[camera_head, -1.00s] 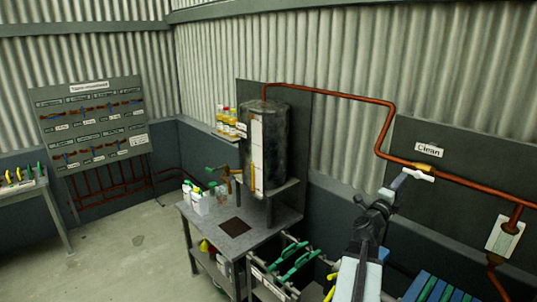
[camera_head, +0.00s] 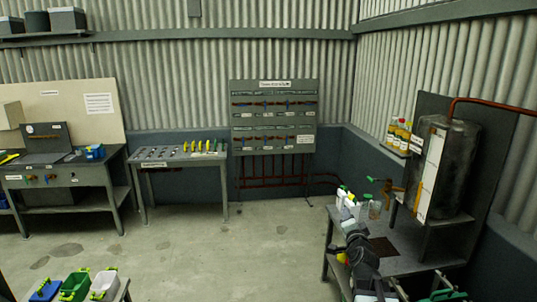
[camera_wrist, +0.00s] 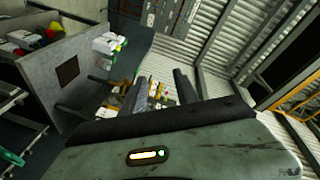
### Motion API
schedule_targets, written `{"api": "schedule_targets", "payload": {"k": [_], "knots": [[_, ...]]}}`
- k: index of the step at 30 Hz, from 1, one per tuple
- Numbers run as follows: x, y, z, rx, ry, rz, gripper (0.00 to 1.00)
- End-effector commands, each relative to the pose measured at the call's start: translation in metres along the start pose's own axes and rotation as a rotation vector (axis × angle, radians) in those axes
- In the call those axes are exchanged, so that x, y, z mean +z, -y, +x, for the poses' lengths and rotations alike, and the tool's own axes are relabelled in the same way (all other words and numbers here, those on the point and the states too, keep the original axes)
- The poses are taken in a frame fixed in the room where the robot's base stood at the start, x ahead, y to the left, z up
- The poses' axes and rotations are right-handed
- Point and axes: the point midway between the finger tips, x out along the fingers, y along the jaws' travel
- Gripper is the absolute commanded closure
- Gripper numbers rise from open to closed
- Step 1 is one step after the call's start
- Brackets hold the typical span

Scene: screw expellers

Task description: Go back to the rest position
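My gripper (camera_wrist: 160,80) shows in the wrist view with its two dark fingers apart and nothing between them. In the head view my arm reaches up from the bottom, and my gripper (camera_head: 352,228) appears in front of the workbench (camera_head: 402,262) at the right. Its fingers are too small to read there. The task names no object to handle.
The workbench carries small white bottles (camera_head: 347,202) and a metal tank (camera_head: 455,170). A valve panel (camera_head: 274,115) stands by the back wall, with a table (camera_head: 180,157) left of it. Coloured bins (camera_head: 75,286) sit at lower left. The middle floor is clear.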

Motion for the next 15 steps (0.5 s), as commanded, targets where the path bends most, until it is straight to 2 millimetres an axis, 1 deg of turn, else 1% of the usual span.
{"api": "schedule_targets", "payload": {"k": [1, 2, 3, 5, 6, 8, 9, 10, 11, 12, 15], "knots": [[0.046, 0.003, -0.002, 0.009, 0.099, -0.056, 0.63], [0.073, 0.004, -0.005, 0.020, 0.164, -0.098, 0.63], [0.107, 0.003, -0.010, 0.036, 0.251, -0.156, 0.63], [0.158, -0.001, -0.024, 0.066, 0.389, -0.255, 0.63], [0.191, -0.008, -0.036, 0.091, 0.484, -0.327, 0.63], [0.234, -0.024, -0.061, 0.142, 0.637, -0.448, 0.63], [0.257, -0.039, -0.082, 0.188, 0.745, -0.537, 0.63], [0.269, -0.053, -0.099, 0.231, 0.827, -0.604, 0.63], [0.275, -0.069, -0.116, 0.280, 0.907, -0.670, 0.63], [0.274, -0.090, -0.139, 0.352, 1.004, -0.745, 0.63], [0.261, -0.130, -0.189, 0.511, 1.207, -0.872, 0.63]]}}
